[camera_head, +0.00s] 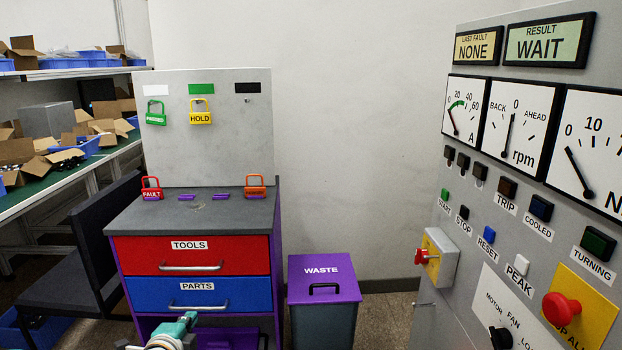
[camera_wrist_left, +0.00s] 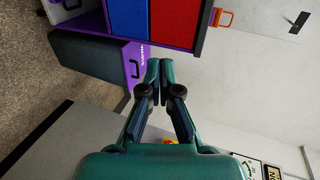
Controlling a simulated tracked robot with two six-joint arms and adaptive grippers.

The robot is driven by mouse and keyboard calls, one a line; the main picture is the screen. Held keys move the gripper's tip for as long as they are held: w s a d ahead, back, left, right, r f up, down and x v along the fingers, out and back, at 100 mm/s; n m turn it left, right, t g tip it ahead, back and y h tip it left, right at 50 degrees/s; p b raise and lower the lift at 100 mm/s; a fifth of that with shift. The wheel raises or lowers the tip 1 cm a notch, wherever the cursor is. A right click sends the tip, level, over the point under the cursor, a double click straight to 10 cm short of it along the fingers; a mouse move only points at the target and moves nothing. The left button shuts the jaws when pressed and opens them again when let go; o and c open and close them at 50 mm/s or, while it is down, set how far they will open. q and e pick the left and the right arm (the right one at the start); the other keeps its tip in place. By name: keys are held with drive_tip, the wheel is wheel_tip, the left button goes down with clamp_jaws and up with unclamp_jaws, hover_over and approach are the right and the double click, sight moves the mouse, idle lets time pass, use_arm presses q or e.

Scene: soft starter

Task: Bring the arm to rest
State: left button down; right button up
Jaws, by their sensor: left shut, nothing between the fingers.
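My left gripper (camera_head: 184,324) shows at the bottom of the head view, in front of the drawer cabinet and below the blue drawer. In the left wrist view its two teal and black fingers (camera_wrist_left: 159,70) are together at the tips with nothing between them. The rest of the left arm is mostly out of the picture. My right gripper is in neither view.
The drawer cabinet (camera_head: 194,248) stands ahead, with padlocks on its top and back board. A waste bin (camera_head: 324,280) stands to its right. The control panel (camera_head: 490,215) fills the right side. A chair (camera_head: 75,265) and shelves stand left. Floor shows between bin and panel.

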use_arm(q)
drive_tip(key=s+d+f+n+g+h+p, duration=0.1)
drive_tip(key=s+d+f+n+g+p, duration=0.1)
drive_tip(key=s+d+f+g+p, duration=0.4)
drive_tip(key=s+d+f+n+g+h+p, duration=0.2)
drive_tip(key=s+d+f+p, duration=0.15)
drive_tip(key=s+f, duration=0.5)
drive_tip(key=s+d+f+n+g+p, duration=0.1)
drive_tip(key=s+d+f+n+g, duration=0.1)
drive_tip(key=s+n, duration=0.6)
drive_tip(key=s+d+f+n+g+h+p, duration=0.1)
drive_tip(key=s+d+f+n+g, duration=0.1)
drive_tip(key=s+n, duration=0.5)
drive_tip(key=s+d+g, duration=0.1)
drive_tip(key=s, duration=0.2)
drive_tip(key=shift+s+n+g, duration=0.3)
drive_tip(key=shift+s+n, duration=0.1)
